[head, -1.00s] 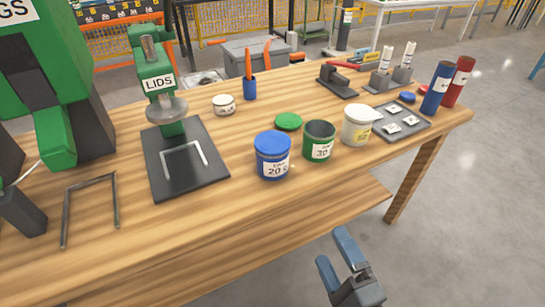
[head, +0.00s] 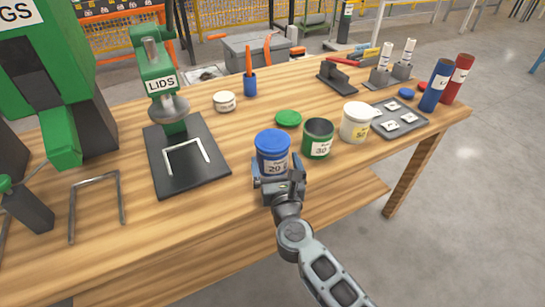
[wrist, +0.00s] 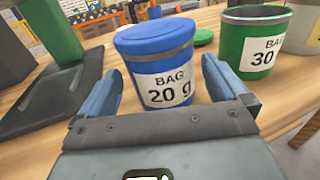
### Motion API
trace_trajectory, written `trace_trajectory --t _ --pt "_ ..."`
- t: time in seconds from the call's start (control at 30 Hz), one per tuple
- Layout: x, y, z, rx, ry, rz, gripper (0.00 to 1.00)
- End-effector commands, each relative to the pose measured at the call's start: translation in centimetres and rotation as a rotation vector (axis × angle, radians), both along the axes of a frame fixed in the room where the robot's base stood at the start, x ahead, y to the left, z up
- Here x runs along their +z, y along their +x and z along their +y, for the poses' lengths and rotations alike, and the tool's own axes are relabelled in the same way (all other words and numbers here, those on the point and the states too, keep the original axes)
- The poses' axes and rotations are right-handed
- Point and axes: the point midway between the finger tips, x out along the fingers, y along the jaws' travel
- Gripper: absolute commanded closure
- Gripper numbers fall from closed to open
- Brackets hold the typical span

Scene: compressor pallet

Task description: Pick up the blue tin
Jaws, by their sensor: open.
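The blue tin (head: 272,150) stands upright on the wooden table near its front edge, with its blue lid on. In the wrist view the blue tin (wrist: 158,65) has a white label reading "BAG 20 g". My gripper (head: 278,180) is at the front of the tin, low by the table. In the wrist view my open gripper (wrist: 160,88) has one blue-grey finger to the left and one to the right of the tin. A gap shows between the tin and each finger in that view. Whether the palm touches the tin is not clear.
A green open tin (head: 317,139) stands close to the right of the blue tin, with a white tin (head: 356,122) beyond it. A green lid (head: 288,119) lies behind. The lids press (head: 187,180) stands to the left. Bare table (head: 150,230) lies front left.

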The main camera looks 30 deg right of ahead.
Motion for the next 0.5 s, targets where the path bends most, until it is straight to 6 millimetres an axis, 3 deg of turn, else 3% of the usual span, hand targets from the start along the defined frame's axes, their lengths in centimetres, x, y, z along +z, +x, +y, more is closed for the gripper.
trace_trajectory --t 0.3,0.5 --pt "0.7 4.0 -1.3 -0.001 -0.002 0.0 0.0" --pt "0.6 4.8 -1.6 -0.001 -0.003 0.001 0.0"
